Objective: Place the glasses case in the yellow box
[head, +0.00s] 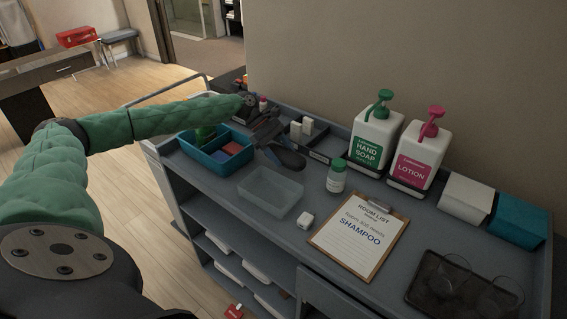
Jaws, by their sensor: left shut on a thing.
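My left gripper (267,131) reaches over the cart top from the left, past the blue divided bin. It is shut on a dark, rounded, oblong thing that looks like the glasses case (290,158). The case is tilted and hangs just behind the clear bin; whether it touches the surface below I cannot tell. The gripper hides part of it. I see no clearly yellow box; a small orange patch (240,83) shows at the back left of the cart, partly behind my arm. My right gripper is out of view.
An empty translucent bin (270,207) stands in front, and the blue divided bin (236,163) to its left.

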